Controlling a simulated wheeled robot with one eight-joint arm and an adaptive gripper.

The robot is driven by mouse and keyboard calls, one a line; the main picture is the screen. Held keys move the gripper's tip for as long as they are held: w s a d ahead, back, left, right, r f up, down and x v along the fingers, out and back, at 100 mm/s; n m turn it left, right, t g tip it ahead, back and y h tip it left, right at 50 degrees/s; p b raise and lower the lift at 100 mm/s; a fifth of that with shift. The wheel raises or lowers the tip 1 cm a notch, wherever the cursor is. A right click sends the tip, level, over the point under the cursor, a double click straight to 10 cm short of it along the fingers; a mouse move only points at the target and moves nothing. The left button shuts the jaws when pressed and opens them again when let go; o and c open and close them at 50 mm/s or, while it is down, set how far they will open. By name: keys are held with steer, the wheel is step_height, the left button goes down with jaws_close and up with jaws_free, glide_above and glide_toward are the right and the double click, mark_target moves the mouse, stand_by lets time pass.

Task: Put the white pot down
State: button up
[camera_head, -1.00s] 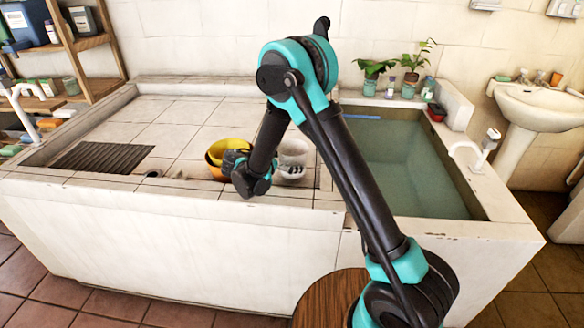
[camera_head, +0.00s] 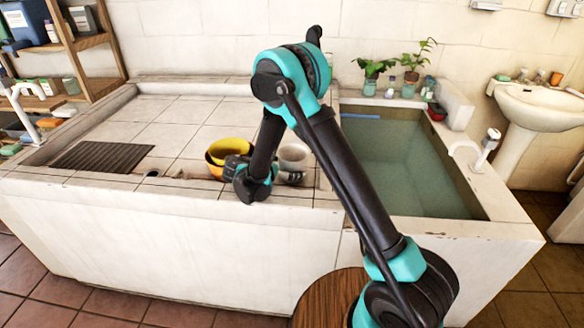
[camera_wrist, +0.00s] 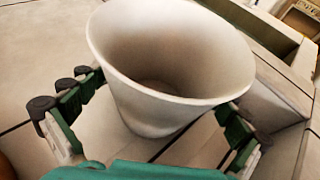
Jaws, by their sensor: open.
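The white pot (camera_head: 294,155) is on the pale tiled counter, just right of a yellow bowl. In the wrist view the white pot (camera_wrist: 165,60) fills the upper middle, its wide mouth toward the camera and its inside empty. Its narrow base appears to rest on the tiles. My gripper (camera_wrist: 150,112) is open, with dark green fingers on both sides of the pot. Gaps show between the fingers and the lower wall. In the head view my gripper (camera_head: 285,178) is low at the pot's near side, partly hidden by my wrist.
The yellow bowl (camera_head: 228,149) is close on the left, partly behind my wrist. The water-filled basin (camera_head: 400,165) lies to the right. A dark ribbed drain grate (camera_head: 102,156) is at the left. Tiles behind the pot are clear. Potted plants (camera_head: 372,75) stand at the back.

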steer(key=shift+r, duration=0.15)
steer(key=v, duration=1.2)
